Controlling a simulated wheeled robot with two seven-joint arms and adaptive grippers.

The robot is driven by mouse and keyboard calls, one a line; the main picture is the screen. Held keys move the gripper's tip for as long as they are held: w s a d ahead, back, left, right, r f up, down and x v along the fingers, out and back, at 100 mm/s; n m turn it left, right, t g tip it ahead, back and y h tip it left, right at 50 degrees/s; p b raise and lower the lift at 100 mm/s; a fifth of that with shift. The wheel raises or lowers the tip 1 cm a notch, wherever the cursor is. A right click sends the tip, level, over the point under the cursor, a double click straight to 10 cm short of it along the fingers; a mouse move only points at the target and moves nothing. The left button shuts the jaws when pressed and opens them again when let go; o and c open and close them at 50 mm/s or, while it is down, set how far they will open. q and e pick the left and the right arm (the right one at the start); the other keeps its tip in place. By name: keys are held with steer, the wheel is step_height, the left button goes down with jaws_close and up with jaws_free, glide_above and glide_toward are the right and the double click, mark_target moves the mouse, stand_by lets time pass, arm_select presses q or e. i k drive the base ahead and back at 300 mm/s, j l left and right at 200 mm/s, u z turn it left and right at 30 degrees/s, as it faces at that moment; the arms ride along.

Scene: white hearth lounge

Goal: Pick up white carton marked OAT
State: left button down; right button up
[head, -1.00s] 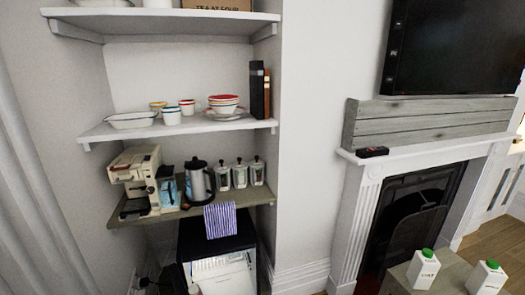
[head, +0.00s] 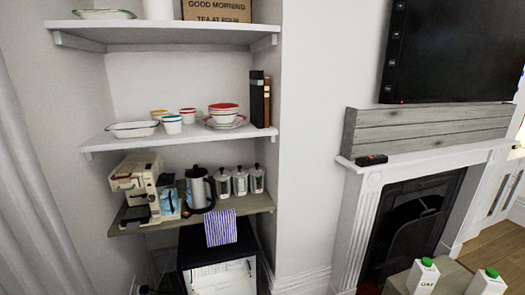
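A white carton with a green cap (head: 423,277) stands at the lower right on a low wooden surface (head: 455,277). Small dark lettering on its front appears to read OAT. A second white carton with a green cap (head: 486,284) stands to its right, partly cut off by the bottom edge; its lettering cannot be read. Neither of my grippers is in view.
A white fireplace (head: 365,215) stands behind the cartons, with a dark remote-like object (head: 371,160) on its mantel. Wall shelves (head: 190,132) hold dishes and books. A lower shelf (head: 255,203) holds a coffee machine (head: 138,188), kettle (head: 199,190) and jars.

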mark_target(422, 278)
steer(key=i+j+u, duration=0.1)
steer(key=j+u, duration=0.2)
steer(key=i+j+u, duration=0.1)
steer(key=j+u, duration=0.15)
steer(key=j, duration=0.2)
steer(key=z, duration=2.3)
